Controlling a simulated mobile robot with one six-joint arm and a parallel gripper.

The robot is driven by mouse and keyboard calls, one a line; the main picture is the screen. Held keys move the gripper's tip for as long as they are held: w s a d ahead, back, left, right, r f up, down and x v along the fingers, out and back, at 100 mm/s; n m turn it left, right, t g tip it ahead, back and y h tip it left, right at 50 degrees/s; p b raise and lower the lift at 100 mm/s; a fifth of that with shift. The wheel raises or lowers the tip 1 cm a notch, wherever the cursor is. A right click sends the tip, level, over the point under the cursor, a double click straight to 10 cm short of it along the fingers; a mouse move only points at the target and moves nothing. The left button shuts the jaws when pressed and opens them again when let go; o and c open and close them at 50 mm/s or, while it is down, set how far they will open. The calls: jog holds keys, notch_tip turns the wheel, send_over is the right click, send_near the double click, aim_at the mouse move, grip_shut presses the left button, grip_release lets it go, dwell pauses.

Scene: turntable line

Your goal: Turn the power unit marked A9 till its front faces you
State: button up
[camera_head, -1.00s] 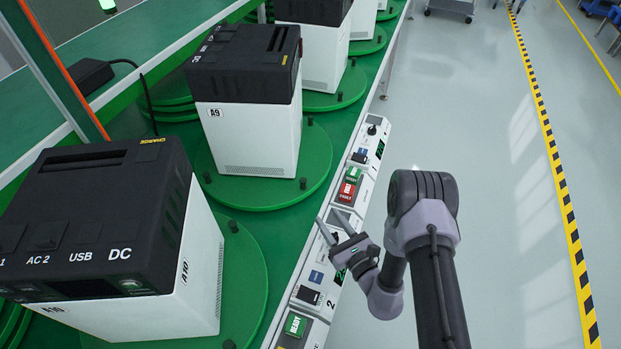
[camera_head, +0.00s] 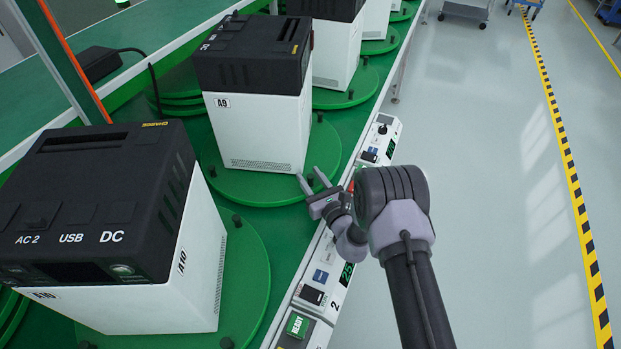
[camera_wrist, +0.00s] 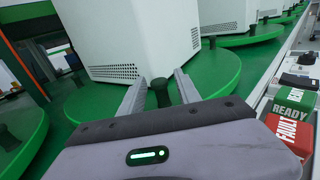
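The power unit marked A9 (camera_head: 255,130) is a white box with a black top. It stands upright on a round green turntable (camera_head: 245,186). The side toward me shows the A9 label and a vent grille, with no sockets on it. My gripper (camera_head: 307,180) is at the turntable's near right edge, fingers pointing at it. In the wrist view my gripper (camera_wrist: 160,86) is open, with a dark peg (camera_wrist: 160,92) of the turntable between its fingers. The white unit (camera_wrist: 130,40) rises just behind the peg. I cannot tell whether the fingers touch the peg.
Control boxes with displays (camera_head: 318,277) line the rail, and READY and FAULT buttons (camera_wrist: 290,115) are right of my gripper. More units stand behind.

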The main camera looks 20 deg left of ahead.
grip_shut()
jog(key=shift+f, duration=0.1)
dwell(1.2)
